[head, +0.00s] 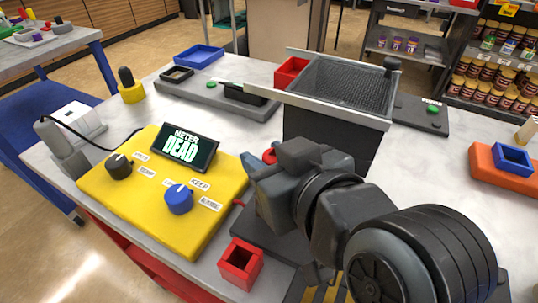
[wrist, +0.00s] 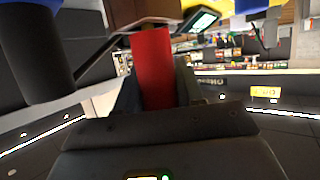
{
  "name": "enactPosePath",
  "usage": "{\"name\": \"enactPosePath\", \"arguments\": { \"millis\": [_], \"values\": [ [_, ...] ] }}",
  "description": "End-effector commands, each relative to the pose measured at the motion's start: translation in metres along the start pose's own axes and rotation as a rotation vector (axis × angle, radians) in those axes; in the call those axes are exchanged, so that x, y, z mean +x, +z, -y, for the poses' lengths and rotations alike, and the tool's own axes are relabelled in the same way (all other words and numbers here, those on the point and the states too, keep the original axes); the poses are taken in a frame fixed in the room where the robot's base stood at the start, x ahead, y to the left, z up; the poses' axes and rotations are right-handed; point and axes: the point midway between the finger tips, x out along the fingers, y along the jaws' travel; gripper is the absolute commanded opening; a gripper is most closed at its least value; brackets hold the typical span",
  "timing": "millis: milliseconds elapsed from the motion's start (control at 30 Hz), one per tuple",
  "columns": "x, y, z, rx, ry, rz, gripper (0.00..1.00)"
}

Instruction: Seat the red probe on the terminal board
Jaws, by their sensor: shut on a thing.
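The red probe (wrist: 152,70) stands between the fingers of my gripper (wrist: 156,92) in the wrist view, and the gripper is shut on it. Its far end meets the edge of a brown block (wrist: 143,12); I cannot tell whether they touch. In the head view my gripper (head: 256,168) is just right of the yellow meter box (head: 215,222), and a bit of red (head: 269,156) shows at its fingers. A dark grey board (head: 262,238) lies under my arm, largely hidden. I cannot tell whether it is the terminal board.
The meter display (head: 188,147) reads METER DEAD. The box carries a black knob (head: 119,167) and a blue knob (head: 179,199). A red square holder (head: 241,263) stands at the front. A dark mesh-topped bin (head: 340,90) rises behind my gripper. The right tabletop is partly clear.

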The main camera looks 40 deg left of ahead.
Motion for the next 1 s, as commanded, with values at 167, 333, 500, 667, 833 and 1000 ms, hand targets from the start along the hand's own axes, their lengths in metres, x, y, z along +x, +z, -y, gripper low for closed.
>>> {"name": "enactPosePath", "arguments": {
  "millis": [167,333,500,667,833,1000],
  "values": [
    [0.000,0.000,0.000,0.000,0.000,0.000,0.07],
    [0.000,0.000,0.000,0.000,0.000,0.000,0.53],
    [0.000,0.000,0.000,0.000,0.000,0.000,0.67],
    [0.000,0.000,0.000,0.000,0.000,0.001,0.67],
    [-0.002,-0.003,0.000,0.000,0.000,0.000,0.67],
    [-0.005,-0.012,0.000,0.000,0.000,0.000,0.67]
  ]
}}
